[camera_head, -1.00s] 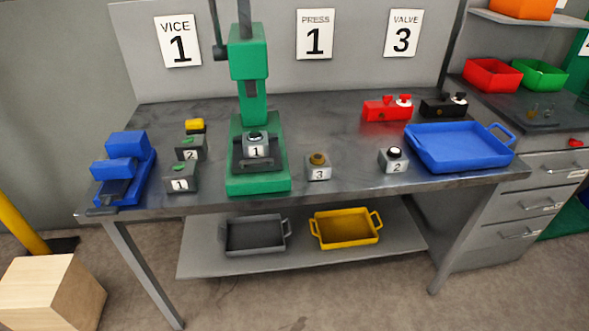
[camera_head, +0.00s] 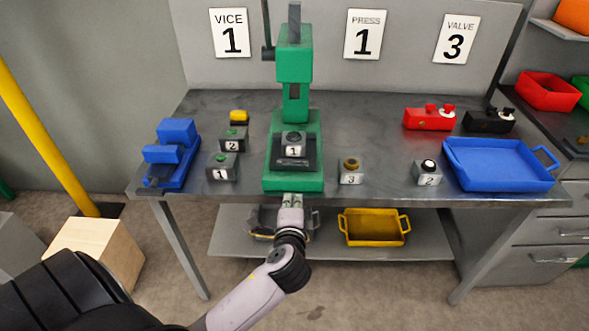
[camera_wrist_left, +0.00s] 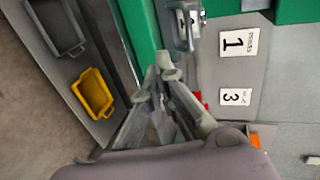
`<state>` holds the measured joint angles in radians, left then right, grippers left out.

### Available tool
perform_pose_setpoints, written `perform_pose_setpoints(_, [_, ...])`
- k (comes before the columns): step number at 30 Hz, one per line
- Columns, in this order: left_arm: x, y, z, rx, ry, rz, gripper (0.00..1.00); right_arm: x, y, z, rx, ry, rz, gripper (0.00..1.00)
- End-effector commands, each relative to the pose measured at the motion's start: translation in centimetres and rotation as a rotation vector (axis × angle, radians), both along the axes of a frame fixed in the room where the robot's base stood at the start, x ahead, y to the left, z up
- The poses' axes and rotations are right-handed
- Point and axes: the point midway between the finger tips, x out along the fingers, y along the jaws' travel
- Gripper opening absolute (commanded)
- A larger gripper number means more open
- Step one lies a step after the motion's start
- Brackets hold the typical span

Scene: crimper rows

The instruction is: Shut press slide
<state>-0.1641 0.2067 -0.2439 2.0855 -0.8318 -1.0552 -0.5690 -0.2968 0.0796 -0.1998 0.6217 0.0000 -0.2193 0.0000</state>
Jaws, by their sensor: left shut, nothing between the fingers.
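The green press (camera_head: 294,68) stands at the middle back of the workbench. Its dark slide (camera_head: 278,163) lies on the green base, carrying a grey block (camera_head: 293,143) labelled 1. My left gripper (camera_head: 292,200) is at the front edge of the green base, low and in line with the slide. Its fingers are shut and empty. Whether it touches the press I cannot tell. In the left wrist view the shut fingers (camera_wrist_left: 165,68) are close beside a green part of the press (camera_wrist_left: 140,28). My right gripper is not in view.
Labelled blocks stand either side of the press: 1 (camera_head: 222,168) and 2 (camera_head: 232,139) left, 3 (camera_head: 351,171) and 2 (camera_head: 427,174) right. A blue vice (camera_head: 174,150) is far left; a blue tray (camera_head: 500,178) is right. A yellow tray (camera_head: 374,227) sits on the lower shelf.

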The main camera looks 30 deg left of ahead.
Motion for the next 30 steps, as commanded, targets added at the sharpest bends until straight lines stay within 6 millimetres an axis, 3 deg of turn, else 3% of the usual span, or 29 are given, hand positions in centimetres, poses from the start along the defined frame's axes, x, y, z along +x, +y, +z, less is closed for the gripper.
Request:
perform_pose_setpoints(5, [1.4, 1.0, 0.1, 0.009, -0.005, 0.005, 0.00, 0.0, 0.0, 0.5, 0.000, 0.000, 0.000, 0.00])
perform_pose_setpoints(21, [9.5, 5.9, -2.2, 0.005, -0.006, 0.003, 0.00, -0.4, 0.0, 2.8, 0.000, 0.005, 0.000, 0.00])
perform_pose_setpoints(30, [11.4, 7.0, -2.5, 0.002, -0.006, 0.003, 0.00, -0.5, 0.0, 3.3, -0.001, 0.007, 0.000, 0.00])
